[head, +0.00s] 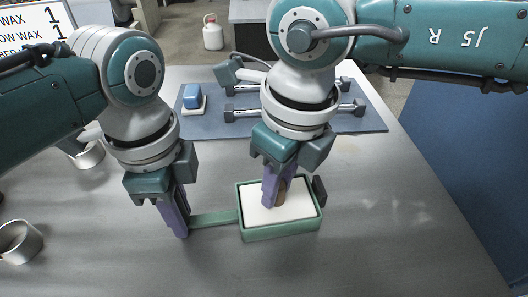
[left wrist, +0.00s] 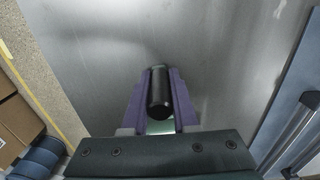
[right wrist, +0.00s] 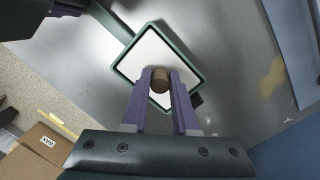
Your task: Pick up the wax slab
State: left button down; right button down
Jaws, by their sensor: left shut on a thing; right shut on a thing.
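A white flat slab (head: 300,208) lies in a green rectangular tray (head: 283,232); I cannot tell for sure that it is the wax slab. My right gripper (head: 276,198) is shut on a brown rounded knob (right wrist: 161,84) over the slab's middle. The slab (right wrist: 152,52) shows inside the tray's green rim in the right wrist view. My left gripper (head: 178,222) is shut on a black handle (left wrist: 159,95) at the end of the tray's green arm (head: 214,218). Its fingers hide most of that handle in the head view.
A dark second handle (head: 320,189) stands at the tray's right side. A blue-grey mat (head: 240,127) behind holds a blue block (head: 192,97) and metal bars with dark ends (head: 350,108). Metal cups (head: 18,241) stand at left. The table front is clear.

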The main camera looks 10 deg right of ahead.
dwell(0.5)
notch_tip(320, 180, up, 10)
jog(key=shift+r, duration=0.1)
pick_arm(q)
jog(key=c, duration=0.6)
grip_release()
jog(key=shift+r, duration=0.1)
